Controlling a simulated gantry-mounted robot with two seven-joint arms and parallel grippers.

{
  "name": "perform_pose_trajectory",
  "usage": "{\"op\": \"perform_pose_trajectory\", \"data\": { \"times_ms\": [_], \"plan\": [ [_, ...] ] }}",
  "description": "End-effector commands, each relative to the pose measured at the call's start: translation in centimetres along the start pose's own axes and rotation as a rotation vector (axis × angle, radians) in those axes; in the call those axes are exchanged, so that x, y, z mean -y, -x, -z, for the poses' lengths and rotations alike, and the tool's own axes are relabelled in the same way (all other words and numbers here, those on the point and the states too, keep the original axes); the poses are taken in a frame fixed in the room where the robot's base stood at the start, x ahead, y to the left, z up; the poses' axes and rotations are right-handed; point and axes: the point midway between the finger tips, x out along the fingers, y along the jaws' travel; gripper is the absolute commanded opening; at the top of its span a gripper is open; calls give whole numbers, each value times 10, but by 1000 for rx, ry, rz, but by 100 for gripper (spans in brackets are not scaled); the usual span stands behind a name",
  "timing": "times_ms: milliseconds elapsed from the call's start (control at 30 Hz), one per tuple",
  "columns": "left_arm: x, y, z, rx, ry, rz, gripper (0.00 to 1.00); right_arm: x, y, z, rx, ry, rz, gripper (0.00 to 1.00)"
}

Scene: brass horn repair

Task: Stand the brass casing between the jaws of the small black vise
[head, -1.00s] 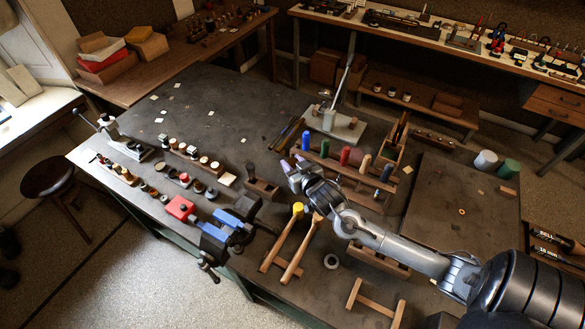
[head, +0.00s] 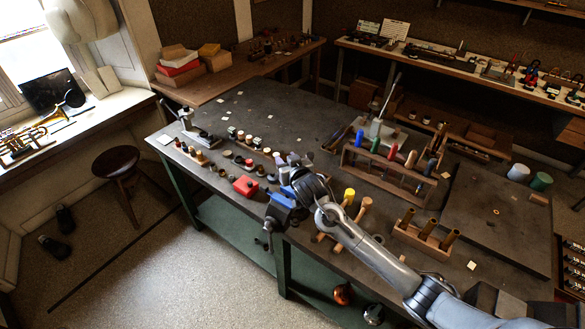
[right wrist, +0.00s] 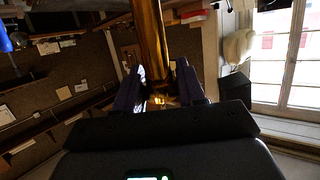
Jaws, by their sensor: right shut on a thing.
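A vise with blue and black parts (head: 279,215) is clamped at the front edge of the dark workbench; I cannot tell its jaw gap. In the right wrist view, the right gripper (right wrist: 158,92) is shut on the brass casing (right wrist: 150,38), a shiny gold tube between the purple finger pads. In the head view the held casing cannot be made out. My left gripper is not in view.
A wooden rack (head: 385,168) of coloured handles stands behind my right arm. A wooden block (head: 420,240) with brass tubes stands to the right.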

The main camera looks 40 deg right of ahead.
Motion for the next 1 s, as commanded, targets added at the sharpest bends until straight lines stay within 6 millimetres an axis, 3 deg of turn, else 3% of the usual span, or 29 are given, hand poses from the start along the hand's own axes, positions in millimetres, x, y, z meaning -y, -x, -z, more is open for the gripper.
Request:
{"op": "perform_pose_trajectory", "data": {
  "times_ms": [700,1000],
  "plan": [
    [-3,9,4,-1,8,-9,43,1,0,5,-1,-1,1,0],
    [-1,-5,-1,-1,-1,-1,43,1,-7,-20,0,0,1,0]
  ]
}}
